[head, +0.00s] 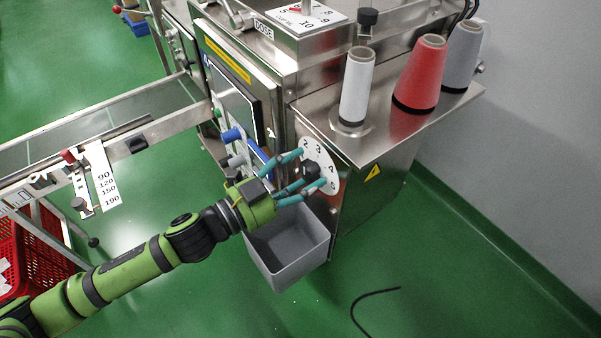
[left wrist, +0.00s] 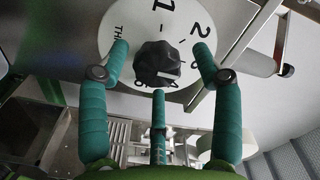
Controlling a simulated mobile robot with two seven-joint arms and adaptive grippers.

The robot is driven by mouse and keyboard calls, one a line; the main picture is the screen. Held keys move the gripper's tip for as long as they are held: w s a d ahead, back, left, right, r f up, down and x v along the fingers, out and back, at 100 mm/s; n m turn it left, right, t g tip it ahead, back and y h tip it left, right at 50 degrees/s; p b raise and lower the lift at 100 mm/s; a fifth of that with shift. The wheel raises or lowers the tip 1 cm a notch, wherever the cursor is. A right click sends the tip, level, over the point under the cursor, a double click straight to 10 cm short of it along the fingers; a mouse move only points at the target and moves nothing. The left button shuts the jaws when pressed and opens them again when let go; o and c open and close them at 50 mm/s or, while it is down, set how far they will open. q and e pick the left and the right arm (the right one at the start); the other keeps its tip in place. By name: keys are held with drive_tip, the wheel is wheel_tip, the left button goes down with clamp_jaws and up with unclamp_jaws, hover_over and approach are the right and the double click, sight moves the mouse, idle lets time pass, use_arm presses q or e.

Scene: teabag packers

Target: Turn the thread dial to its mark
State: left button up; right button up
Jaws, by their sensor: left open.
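The thread dial is a black knob (left wrist: 158,64) on a round white numbered plate (left wrist: 112,22), on the machine's steel side. In the head view the plate (head: 319,153) is partly covered by my gripper's fingers, and the dark knob (head: 311,171) shows between them. My left gripper (head: 311,171) is open at the dial. In the left wrist view its teal fingers (left wrist: 160,62) stand on both sides of the knob and below it, apart from it as far as I can see. The dial's mark cannot be made out. My right gripper is not in view.
A grey bin (head: 292,272) hangs below the dial. A steel shelf (head: 385,135) above holds a white spool (head: 357,85), a red spool (head: 420,72) and a grey spool (head: 461,55). A conveyor (head: 95,118) lies left.

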use_arm(q)
drive_tip(key=shift+f, duration=0.1)
drive_tip(key=shift+s+a, duration=0.1)
drive_tip(key=shift+a, duration=0.1)
drive_tip(key=v, duration=1.1)
drive_tip(key=shift+s+a, duration=0.2)
